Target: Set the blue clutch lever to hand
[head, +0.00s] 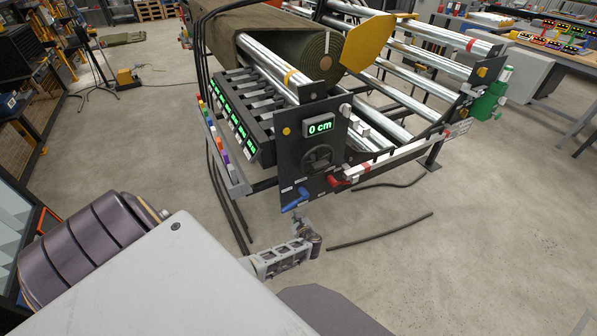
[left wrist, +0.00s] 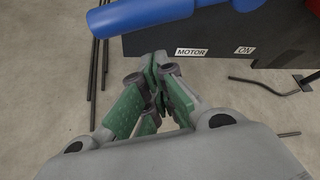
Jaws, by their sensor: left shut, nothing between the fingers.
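The blue clutch lever (head: 295,200) sits at the lower left corner of the machine's dark end panel and slants down to the left. It shows large at the top of the left wrist view (left wrist: 145,14), above a "MOTOR" label (left wrist: 191,52). An "ON" label (left wrist: 244,50) is further right. My left gripper (head: 301,225) is just below the lever, apart from it. Its green fingers (left wrist: 156,70) are shut with nothing between them. The "HAND" label cannot be made out. My right gripper is not in view.
The end panel (head: 290,152) also carries a "0 cm" display (head: 319,125), a dark handwheel (head: 318,158) and a red lever (head: 337,181). A turf roll (head: 305,60) lies on the machine. Dark rods (head: 380,231) lie on the floor.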

